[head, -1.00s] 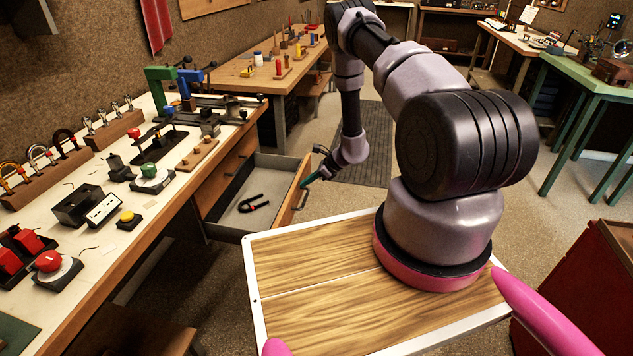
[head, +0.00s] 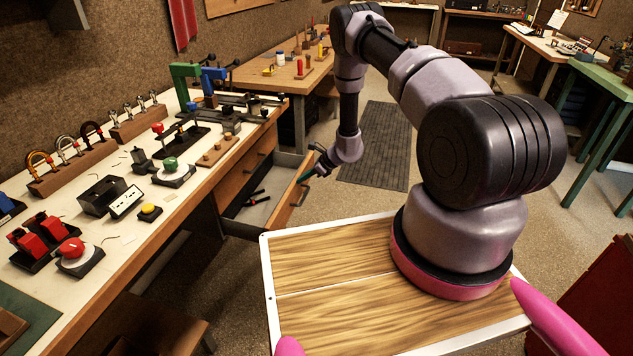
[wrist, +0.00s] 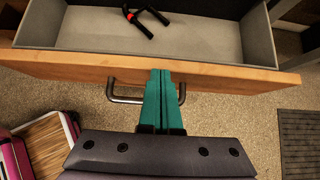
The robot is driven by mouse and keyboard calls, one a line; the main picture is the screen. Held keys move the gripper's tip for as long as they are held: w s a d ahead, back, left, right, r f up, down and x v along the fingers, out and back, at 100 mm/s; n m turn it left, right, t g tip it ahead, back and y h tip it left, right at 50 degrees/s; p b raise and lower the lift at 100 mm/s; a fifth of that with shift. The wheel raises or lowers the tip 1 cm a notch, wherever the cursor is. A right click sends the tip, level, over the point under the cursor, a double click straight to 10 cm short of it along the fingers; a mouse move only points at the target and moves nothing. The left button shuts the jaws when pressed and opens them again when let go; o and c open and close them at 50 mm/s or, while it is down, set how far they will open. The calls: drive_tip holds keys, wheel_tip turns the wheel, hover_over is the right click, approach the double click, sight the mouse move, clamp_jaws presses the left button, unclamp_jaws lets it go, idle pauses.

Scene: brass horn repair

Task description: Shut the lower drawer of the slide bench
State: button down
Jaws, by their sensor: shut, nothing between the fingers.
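The lower drawer (head: 288,193) of the slide bench (head: 133,236) stands partly open, with its wooden front out past the bench edge. In the wrist view the drawer front (wrist: 240,74) runs across the picture with a dark bar handle (wrist: 125,99) on it. My gripper (head: 311,174) is at the outer side of the drawer front. In the wrist view its green fingers (wrist: 161,74) are shut together with nothing between them. Their tips overlap the top edge of the front beside the handle's middle; they seem to touch it, but the exact contact is hard to tell.
Black-and-red pliers (wrist: 140,20) lie inside the drawer. The bench top holds clamps, switches and a stand of horn parts. A grey floor mat (head: 376,150) lies to the right of the drawer. The floor beside it is clear.

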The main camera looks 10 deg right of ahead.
drive_tip(key=w+a, duration=0.6)
drive_tip(key=a, duration=0.5)
drive_tip(key=shift+w, duration=0.15)
drive_tip(key=shift+d, duration=0.15)
